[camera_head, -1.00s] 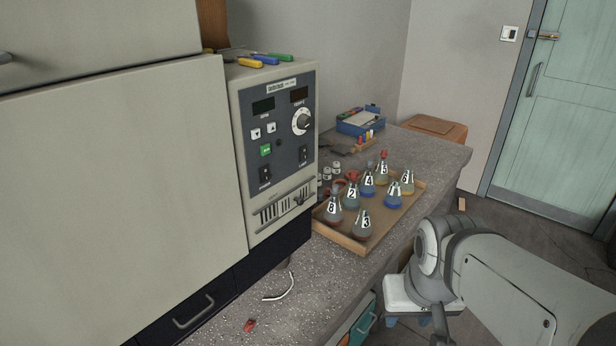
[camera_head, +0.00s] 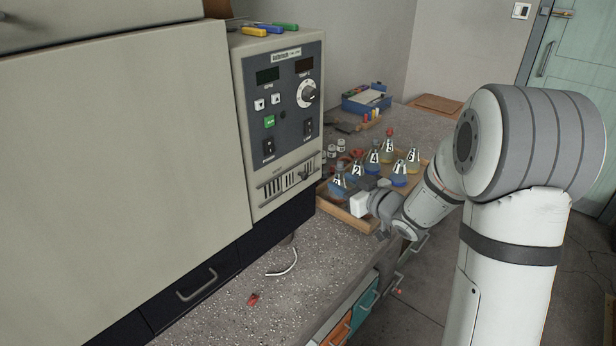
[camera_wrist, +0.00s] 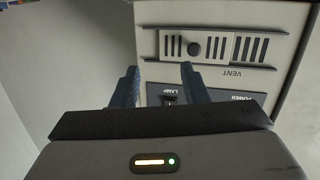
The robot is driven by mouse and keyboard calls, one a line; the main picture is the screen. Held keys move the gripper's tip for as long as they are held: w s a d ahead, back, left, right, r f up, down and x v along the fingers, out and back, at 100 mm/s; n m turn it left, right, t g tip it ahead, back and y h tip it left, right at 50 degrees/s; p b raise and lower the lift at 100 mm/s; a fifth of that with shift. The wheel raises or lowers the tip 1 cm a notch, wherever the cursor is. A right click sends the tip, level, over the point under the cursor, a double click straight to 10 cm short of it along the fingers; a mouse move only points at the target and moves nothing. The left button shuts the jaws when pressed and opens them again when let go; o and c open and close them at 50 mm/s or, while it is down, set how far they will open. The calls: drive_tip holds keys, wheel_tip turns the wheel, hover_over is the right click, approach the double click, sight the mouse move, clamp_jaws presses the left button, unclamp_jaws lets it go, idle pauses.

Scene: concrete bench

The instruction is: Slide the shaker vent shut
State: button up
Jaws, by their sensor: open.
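The shaker's control panel (camera_head: 285,115) is on the left in the head view, with the vent (camera_head: 288,181) low on its face. The vent is a pale plate with dark upright slots and a small dark slider knob (camera_head: 304,175) toward its right end. In the wrist view the vent (camera_wrist: 250,49) appears upside down, with the round knob (camera_wrist: 194,48) left of the clearest dark slots. My gripper (camera_wrist: 158,68) is open and empty, its two dark fingers pointing toward the panel. The knob lies beyond the right fingertip and looks apart from it. In the head view the fingertips are hard to make out.
A wooden tray (camera_head: 332,207) with several numbered flasks stands right of the shaker, close behind my gripper. A blue box (camera_head: 366,101) sits farther back. Screwdrivers (camera_head: 268,29) lie on top of the shaker. The bench front (camera_head: 310,262) is mostly clear.

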sight(306, 177)
drive_tip(key=w+a+y, duration=0.1)
drive_tip(key=a, duration=0.2)
drive_tip(key=w+a+n+g+y, duration=0.1)
drive_tip(key=a, duration=0.2)
drive_tip(key=w+a+f+y+p, duration=0.1)
drive_tip(key=a+y, duration=0.1)
drive_tip(key=a, duration=0.1)
drive_tip(key=shift+w+n+g, duration=0.3)
clamp_jaws()
idle(0.4)
